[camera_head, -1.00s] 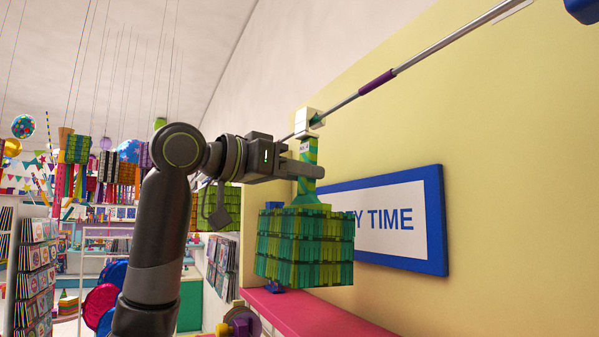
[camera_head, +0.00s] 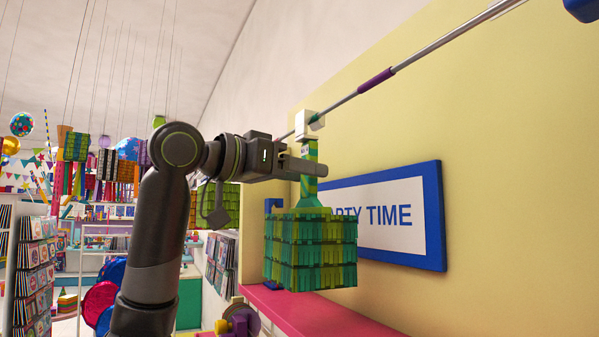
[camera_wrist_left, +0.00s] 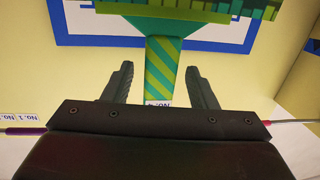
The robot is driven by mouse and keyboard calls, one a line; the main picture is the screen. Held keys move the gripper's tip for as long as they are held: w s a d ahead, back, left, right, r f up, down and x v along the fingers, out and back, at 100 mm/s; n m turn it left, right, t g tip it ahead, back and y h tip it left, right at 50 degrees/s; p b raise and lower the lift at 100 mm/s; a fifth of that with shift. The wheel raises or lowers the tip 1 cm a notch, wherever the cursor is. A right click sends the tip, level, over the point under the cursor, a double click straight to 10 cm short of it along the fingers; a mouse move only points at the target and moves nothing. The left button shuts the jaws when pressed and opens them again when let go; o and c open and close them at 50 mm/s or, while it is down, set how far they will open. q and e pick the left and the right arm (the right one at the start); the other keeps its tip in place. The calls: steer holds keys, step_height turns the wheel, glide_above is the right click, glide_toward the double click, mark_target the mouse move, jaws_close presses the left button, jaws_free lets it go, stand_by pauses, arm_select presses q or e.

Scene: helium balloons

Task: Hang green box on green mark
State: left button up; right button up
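The green box (camera_head: 310,252), with layered green fringe, hangs level from a green and yellow striped strap (camera_head: 309,155). The strap's top meets a white hook (camera_head: 308,124) on the slanted metal rod (camera_head: 430,50). A small green patch (camera_head: 317,121) shows on the rod at the hook; I cannot tell how much of the green mark the hook covers. My left gripper (camera_head: 308,169) is around the strap, below the hook. In the left wrist view the fingers (camera_wrist_left: 160,85) stand apart, with gaps on both sides of the striped strap (camera_wrist_left: 163,68). My right gripper is out of view.
A purple mark (camera_head: 377,80) is farther right on the rod. A blue-framed party sign (camera_head: 433,215) is on the yellow wall behind the box. A pink ledge (camera_head: 315,312) runs below. Card racks (camera_head: 38,265) and other hanging boxes are at the left.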

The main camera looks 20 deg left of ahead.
arm_select(q)
steer(key=shift+o, duration=0.2)
steer(key=shift+s, duration=0.1)
steer(key=shift+s+a+f+b, duration=0.1)
steer(key=shift+s+a+b, duration=0.15)
steer(key=shift+b, duration=0.1)
steer(key=b+v, duration=0.6)
steer(key=v, duration=1)
steer(key=shift+s+b, duration=0.3)
steer(key=shift+b, duration=0.05)
steer(key=shift+a, duration=0.1)
